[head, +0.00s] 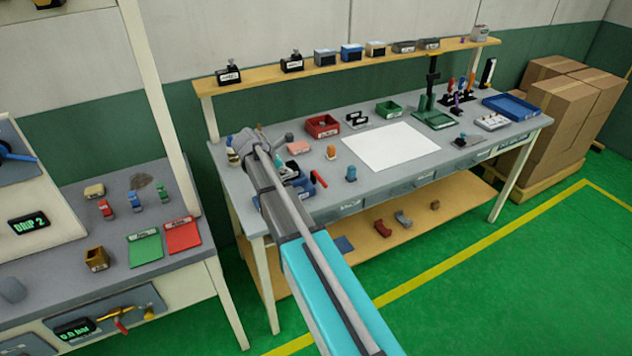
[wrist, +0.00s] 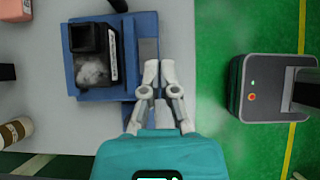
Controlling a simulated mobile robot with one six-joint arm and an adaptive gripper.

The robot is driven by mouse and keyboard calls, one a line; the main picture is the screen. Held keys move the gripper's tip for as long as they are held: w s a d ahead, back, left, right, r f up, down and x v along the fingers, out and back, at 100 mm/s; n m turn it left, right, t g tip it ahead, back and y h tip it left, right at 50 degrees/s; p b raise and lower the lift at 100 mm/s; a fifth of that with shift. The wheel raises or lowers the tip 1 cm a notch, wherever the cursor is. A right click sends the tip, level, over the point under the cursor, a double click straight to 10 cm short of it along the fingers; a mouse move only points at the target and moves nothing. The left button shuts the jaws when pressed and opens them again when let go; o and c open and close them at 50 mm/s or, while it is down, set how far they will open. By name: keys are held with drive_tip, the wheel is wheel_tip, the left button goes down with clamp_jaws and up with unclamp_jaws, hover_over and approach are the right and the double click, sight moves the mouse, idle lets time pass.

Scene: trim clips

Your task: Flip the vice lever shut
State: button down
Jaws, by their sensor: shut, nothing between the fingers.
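The blue vice (head: 301,189) is at the left front of the workbench, partly hidden behind my arm in the head view. A red lever (head: 319,179) sticks up at its right side. In the wrist view the blue vice (wrist: 87,82) is at the upper left, with a dark block (wrist: 92,40) bearing a white label on it. My gripper (wrist: 159,68) is shut and empty, its fingertips close beside the vice's right side near the bench edge. I cannot tell whether they touch it. The lever cannot be made out in the wrist view.
A white sheet (head: 391,146) lies mid-bench. A blue piece (head: 351,173) and an orange piece (head: 331,152) stand right of the vice. A red bin (head: 322,126) and green bin (head: 389,109) are behind. Green floor lies clear in front.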

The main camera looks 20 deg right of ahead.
drive_tip(key=shift+d+f, duration=0.1)
drive_tip(key=shift+f, duration=0.05)
drive_tip(key=b+x, duration=0.8)
drive_tip(key=x, duration=0.1)
drive_tip(key=shift+d+f, duration=0.15)
drive_tip(key=shift+f, duration=0.15)
drive_tip(key=shift+w+d+f, duration=0.1)
drive_tip(key=shift+d+f, duration=0.05)
drive_tip(key=shift+d, duration=0.85)
drive_tip(key=shift+w+d+f, duration=0.1)
drive_tip(key=shift+d+f, duration=0.05)
drive_tip(key=shift+d, duration=0.85)
drive_tip(key=shift+a, duration=0.15)
